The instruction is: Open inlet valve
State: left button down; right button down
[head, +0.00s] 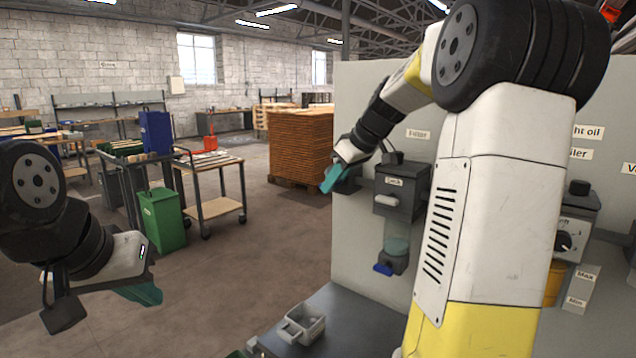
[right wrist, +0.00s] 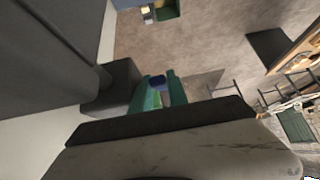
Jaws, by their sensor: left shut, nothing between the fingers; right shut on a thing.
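My right gripper (head: 330,179) has teal fingers and is at the left edge of the grey panel, beside a dark block-shaped fitting (head: 349,181). In the right wrist view the fingers (right wrist: 158,92) are shut on a small blue piece (right wrist: 157,81), which looks like the valve handle. The dark fitting (right wrist: 112,84) is right beside them, by the panel. The fingers hide part of the handle, and I cannot read its angle. My left gripper (head: 142,294) is shut and empty at the lower left, away from the panel.
A filter unit (head: 402,196) with a clear bowl and a blue lever (head: 383,269) hangs right of the fitting. A grey bin (head: 302,325) stands on the ledge below. My right arm hides part of the panel. Open floor lies left, with a cart (head: 215,207) beyond.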

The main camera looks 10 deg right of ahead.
jog(key=c, duration=1.3)
grip_release()
jog(key=v, duration=0.8)
